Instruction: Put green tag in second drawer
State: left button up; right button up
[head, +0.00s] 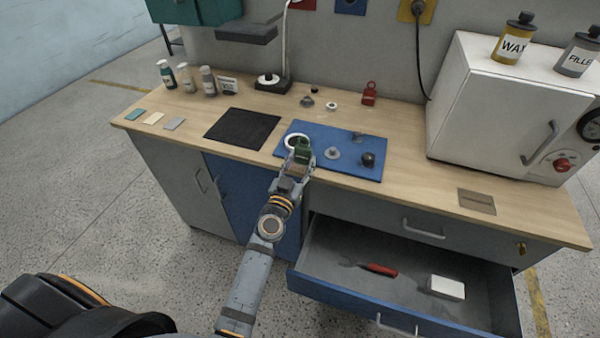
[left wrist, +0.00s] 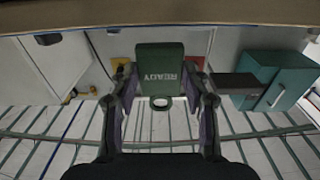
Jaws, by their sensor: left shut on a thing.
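My left gripper (head: 299,163) is shut on the green tag (head: 302,150) over the front part of the blue mat. In the left wrist view the tag (left wrist: 160,70) sits between the two fingers (left wrist: 160,98), with the word READY on it and a ring at one end. The second drawer (head: 330,240), with a blue front, is pulled open below the worktop, to the right of my left arm. A red-handled tool (head: 380,269) and a white box (head: 446,287) lie inside it. My right gripper is not in view.
The blue mat (head: 290,129) holds a white ring and small metal parts. A red tag (head: 369,93) stands behind it. A closed top drawer (head: 400,223) is above the open one. A white oven (head: 490,110) stands at the right. The open drawer's left part is bare.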

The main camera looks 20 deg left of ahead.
pick_arm(q)
notch_tip(320, 180, down, 2)
jog(key=shift+f, duration=0.1)
jog(key=shift+f+b, duration=0.15)
jog(key=shift+b, duration=0.3)
jog(key=o, duration=1.1)
jog(key=shift+o, duration=0.2)
